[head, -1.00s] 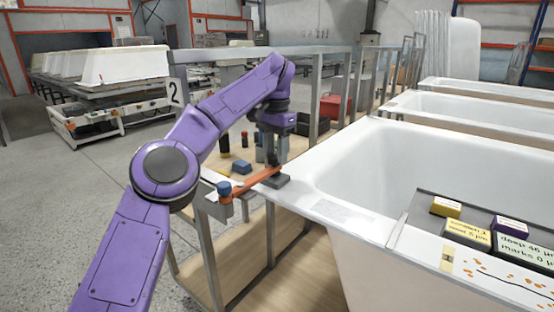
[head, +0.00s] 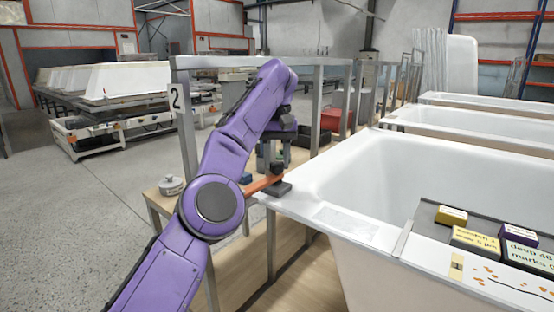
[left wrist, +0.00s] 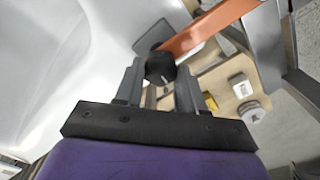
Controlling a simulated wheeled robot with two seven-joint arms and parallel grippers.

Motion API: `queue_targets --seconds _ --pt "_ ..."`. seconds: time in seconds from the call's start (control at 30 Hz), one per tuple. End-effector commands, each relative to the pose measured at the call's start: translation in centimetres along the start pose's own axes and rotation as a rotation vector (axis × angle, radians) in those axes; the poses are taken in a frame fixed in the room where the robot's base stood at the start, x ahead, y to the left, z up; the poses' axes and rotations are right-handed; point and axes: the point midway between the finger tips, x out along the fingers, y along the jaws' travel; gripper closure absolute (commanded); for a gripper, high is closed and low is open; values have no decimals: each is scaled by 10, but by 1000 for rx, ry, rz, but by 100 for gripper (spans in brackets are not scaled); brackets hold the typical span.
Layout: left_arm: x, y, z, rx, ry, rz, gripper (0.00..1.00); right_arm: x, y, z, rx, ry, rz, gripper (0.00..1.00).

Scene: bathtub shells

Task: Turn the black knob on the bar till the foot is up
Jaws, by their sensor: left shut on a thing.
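The orange bar (head: 262,186) reaches from behind my left arm to the corner of the nearest white tub (head: 345,187). It also shows in the left wrist view (left wrist: 212,27). The dark grey foot (head: 281,189) is at the bar's end over the tub's rim; I cannot tell whether it touches the rim. The black knob (head: 277,169) stands on the bar above the foot. My left gripper (head: 271,161) comes down from above, shut on the knob, which shows between the fingers in the left wrist view (left wrist: 160,67). The bar's other end is hidden in the head view. My right gripper is not in view.
A metal-framed bench (head: 150,192) with a silver round object (head: 171,185) stands left of the tub. A grey tray (head: 428,228) with small labelled blocks lies across the tub at right. Metal frame posts (head: 316,110) stand close behind my arm.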

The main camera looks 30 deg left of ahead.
Motion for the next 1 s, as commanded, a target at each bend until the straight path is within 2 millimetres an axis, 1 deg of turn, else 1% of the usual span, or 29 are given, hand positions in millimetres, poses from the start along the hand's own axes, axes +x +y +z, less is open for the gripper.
queue_targets --seconds 0.37,0.9,0.93,0.97,1.0 --pt "1 -1 0 -80 -4 1 92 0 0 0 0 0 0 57" --pt "0 -1 0 -92 -3 1 92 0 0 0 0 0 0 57" --pt "0 -1 0 -92 -3 1 51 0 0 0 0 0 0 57" --pt "0 -1 0 -92 -3 1 42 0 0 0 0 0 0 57" --pt "0 -1 0 -92 -3 1 36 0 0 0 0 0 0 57"
